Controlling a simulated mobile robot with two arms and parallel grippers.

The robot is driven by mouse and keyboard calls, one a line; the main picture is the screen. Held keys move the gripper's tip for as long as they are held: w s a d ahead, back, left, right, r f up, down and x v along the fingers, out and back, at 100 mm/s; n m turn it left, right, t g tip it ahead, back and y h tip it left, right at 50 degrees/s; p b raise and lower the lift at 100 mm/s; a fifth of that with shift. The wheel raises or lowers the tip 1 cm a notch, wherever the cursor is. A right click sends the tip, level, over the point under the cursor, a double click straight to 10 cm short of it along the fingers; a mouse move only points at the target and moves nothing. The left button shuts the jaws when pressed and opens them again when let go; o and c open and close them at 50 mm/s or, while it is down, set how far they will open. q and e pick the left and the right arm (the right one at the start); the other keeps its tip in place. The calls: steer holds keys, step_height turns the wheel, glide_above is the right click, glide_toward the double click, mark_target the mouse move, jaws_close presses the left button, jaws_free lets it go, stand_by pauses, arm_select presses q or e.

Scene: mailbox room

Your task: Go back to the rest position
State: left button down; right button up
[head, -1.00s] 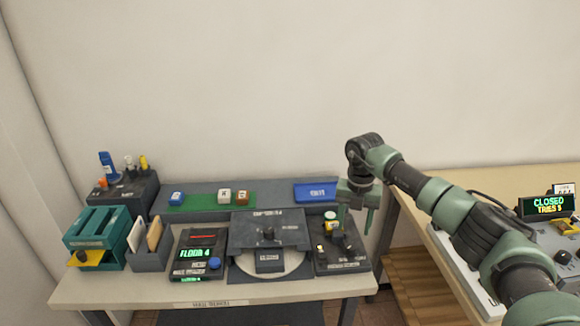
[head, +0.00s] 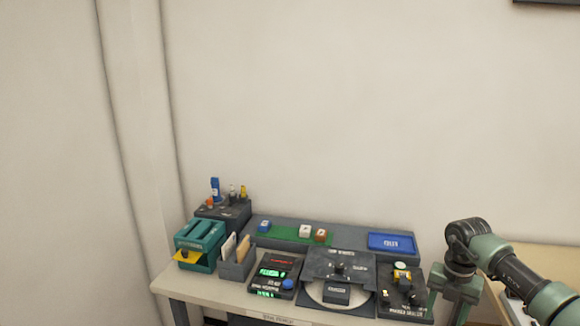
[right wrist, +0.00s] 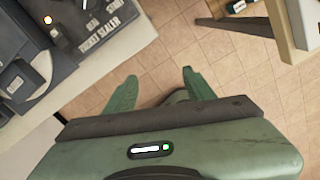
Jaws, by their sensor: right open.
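My right arm comes in from the right in the head view, with its green gripper (head: 452,300) pointing down beside the right end of the console table (head: 228,292). In the right wrist view its two green fingers (right wrist: 160,90) are spread apart with only tiled floor between them. It holds nothing and touches nothing that I can see. My left gripper is not in view.
A wooden table (head: 545,258) stands at the right. The floor between the tables is clear.

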steer(key=s+a+f+m+t+y, duration=0.1)
steer(key=a+f+m+t+y, duration=0.2)
steer(key=a+f+y, duration=0.55)
steer(key=a+f+m+t+y, duration=0.35)
steer(key=a+f, duration=0.75)
steer(key=a, duration=0.5)
steer(key=s+d+f+m+t+h, duration=0.1)
steer(key=s+d+f+m+h, duration=0.4)
steer(key=s+f+m, duration=0.5)
steer(key=s+d+f+m+t+h, duration=0.2)
steer(key=s+d+f+m+h, duration=0.25)
steer(key=s+f, duration=0.6)
steer(key=s+f+m+g, duration=0.1)
steer(key=s+f, duration=0.3)
steer(key=s, duration=0.6)
steer(key=s+f+m+g+h, duration=0.1)
steer(key=s+f+g, duration=0.3)
steer(key=s, duration=0.7)
steer(key=s+d+f+m+g+h, duration=0.1)
steer(key=s+f+m+g, duration=0.2)
steer(key=s, duration=0.7)
step_height(320, 180, down, 3)
steer(key=shift+s+r, duration=0.15)
steer(key=shift+s, duration=0.2)
steer(key=shift+w+d, duration=0.1)
